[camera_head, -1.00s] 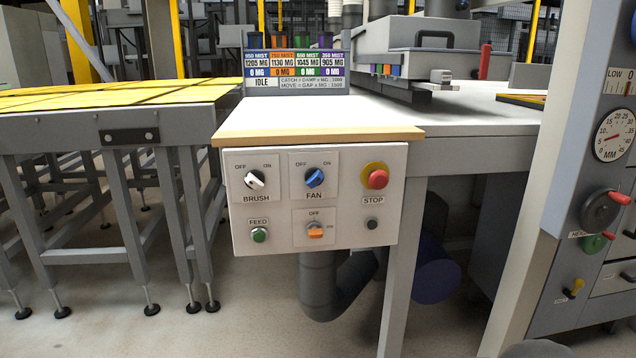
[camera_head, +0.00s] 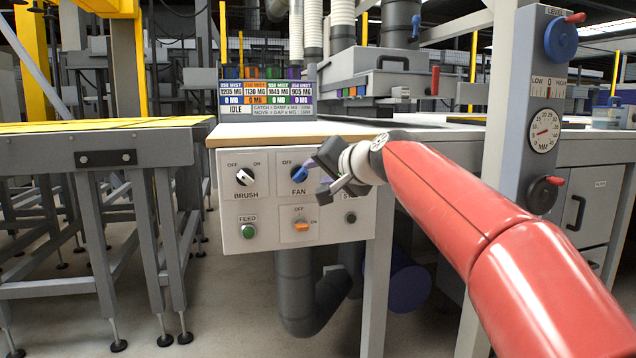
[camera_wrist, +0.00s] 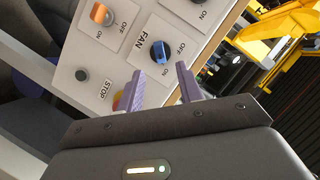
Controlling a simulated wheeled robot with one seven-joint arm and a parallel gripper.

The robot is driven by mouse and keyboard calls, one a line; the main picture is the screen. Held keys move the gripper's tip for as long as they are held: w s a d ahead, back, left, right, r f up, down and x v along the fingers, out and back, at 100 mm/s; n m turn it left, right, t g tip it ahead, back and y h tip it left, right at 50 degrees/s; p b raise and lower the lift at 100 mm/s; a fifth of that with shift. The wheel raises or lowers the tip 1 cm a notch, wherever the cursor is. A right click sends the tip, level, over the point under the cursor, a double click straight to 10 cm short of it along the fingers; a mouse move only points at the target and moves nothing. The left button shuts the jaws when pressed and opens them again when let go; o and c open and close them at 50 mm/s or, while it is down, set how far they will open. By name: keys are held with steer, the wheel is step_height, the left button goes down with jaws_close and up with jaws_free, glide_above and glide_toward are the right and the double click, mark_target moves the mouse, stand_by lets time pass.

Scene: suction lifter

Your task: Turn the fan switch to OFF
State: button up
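The fan switch (camera_head: 299,174) is a blue rotary knob on the white control panel (camera_head: 270,212), with OFF at its upper left and ON at its upper right. Its handle appears to lean toward ON. In the wrist view the blue knob (camera_wrist: 160,52) lies just ahead of the gap between two purple fingers. My gripper (camera_head: 317,177) is open, with its fingertips close to the knob from the right; it also shows in the wrist view (camera_wrist: 159,72). I cannot tell whether a finger touches the knob. My gripper partly hides the STOP button.
The brush knob (camera_head: 244,177) is left of the fan switch. The green feed button (camera_head: 248,231) and an orange switch (camera_head: 301,225) are below. The wooden table edge (camera_head: 290,139) overhangs the panel's top. A gauge column (camera_head: 535,110) stands to the right.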

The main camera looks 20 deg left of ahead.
mark_target(303, 175)
steer(key=p+x, duration=0.1)
steer(key=x, duration=0.6)
jaws_close()
